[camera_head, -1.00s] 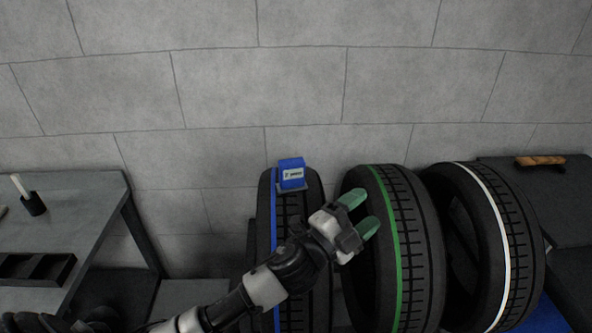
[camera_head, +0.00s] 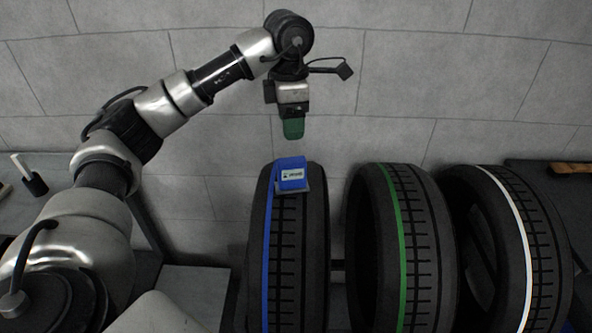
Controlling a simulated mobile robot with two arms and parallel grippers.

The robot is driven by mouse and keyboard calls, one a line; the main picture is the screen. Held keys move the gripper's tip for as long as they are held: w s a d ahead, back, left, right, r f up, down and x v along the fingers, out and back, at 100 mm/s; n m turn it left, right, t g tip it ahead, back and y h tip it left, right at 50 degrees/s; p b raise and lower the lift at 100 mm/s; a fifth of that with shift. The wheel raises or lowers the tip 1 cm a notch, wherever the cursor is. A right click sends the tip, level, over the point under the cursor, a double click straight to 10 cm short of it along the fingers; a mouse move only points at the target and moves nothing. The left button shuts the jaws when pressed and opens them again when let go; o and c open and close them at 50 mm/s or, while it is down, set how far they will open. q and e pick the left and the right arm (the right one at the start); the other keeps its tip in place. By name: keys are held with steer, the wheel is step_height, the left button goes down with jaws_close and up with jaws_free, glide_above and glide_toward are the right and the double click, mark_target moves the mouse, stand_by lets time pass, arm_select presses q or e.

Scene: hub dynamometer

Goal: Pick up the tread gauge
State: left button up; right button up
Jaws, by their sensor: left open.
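The tread gauge looks to be the small blue block (camera_head: 291,176) with a white label and a grey base. It sits on top of the blue-striped tire (camera_head: 287,262). My left gripper (camera_head: 293,130) has green fingertips that point down. It hangs above the gauge, apart from it, and is open and empty. The fingers line up in this view, so the gap between them is hidden. My right gripper is not in view.
A green-striped tire (camera_head: 400,250) and a white-striped tire (camera_head: 500,250) stand to the right. A dark surface with a brown-handled item (camera_head: 573,168) is at far right. A grey table with a dark holder (camera_head: 35,184) is at left. A block wall is behind.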

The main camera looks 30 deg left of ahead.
arm_select(q)
steer(key=shift+s+a+f, duration=0.15)
steer(key=shift+a+f, duration=0.15)
steer(key=p, duration=0.1)
glide_above(292, 160)
steer(key=f, duration=0.4)
steer(key=shift+s+a+f, duration=0.1)
steer(key=shift+a+f, duration=0.1)
steer(key=shift+a, duration=0.15)
steer(key=f+p, duration=0.2)
steer(key=f, duration=0.1)
steer(key=f+p, duration=0.1)
steer(key=shift+d+f, duration=0.3)
steer(key=shift+f, duration=0.4)
steer(key=c, duration=1.1)
